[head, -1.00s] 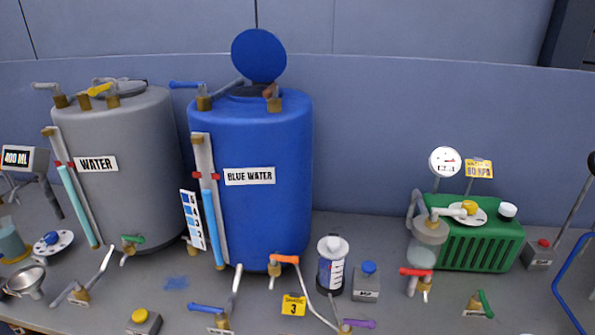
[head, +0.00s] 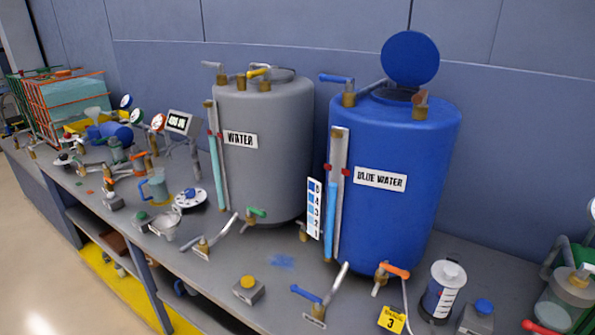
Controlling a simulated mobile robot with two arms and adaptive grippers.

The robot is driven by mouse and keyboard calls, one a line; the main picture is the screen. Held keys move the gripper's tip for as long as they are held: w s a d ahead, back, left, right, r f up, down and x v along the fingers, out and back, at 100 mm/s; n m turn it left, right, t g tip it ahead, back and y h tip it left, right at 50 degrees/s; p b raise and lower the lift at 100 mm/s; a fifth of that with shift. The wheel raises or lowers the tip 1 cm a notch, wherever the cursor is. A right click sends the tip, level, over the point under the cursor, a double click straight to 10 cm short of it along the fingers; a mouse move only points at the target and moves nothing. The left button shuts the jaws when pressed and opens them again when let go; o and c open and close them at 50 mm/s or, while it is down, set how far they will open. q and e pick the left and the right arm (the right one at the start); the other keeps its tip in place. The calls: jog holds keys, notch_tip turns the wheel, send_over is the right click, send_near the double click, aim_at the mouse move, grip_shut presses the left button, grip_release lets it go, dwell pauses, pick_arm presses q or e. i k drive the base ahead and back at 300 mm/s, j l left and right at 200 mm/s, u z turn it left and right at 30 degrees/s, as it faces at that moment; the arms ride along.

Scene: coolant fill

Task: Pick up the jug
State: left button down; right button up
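A jug (head: 158,186), see-through teal with a blue handle on its left, stands upright on the bench left of the grey water tank. It sits on or over a yellowish base whose edge shows around its foot. It is small in the head view, so its fill level is hard to tell. Neither of my grippers is in view, and nothing is seen holding the jug.
The grey WATER tank (head: 262,150) and the blue BLUE WATER tank (head: 395,200) stand at the back. A funnel (head: 163,226) and a white dial disc (head: 191,199) are close to the jug. Valves and gauges crowd the bench's left. Open floor (head: 40,240) lies front left.

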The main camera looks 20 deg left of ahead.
aim_at(156, 180)
jog(key=u, duration=1.45)
jog(key=i+j+u, duration=0.1)
jog(key=i+j, duration=0.15)
jog(key=i, duration=0.2)
jog(key=i+j+u, duration=0.1)
jog(key=i, duration=0.35)
jog(key=j, duration=0.1)
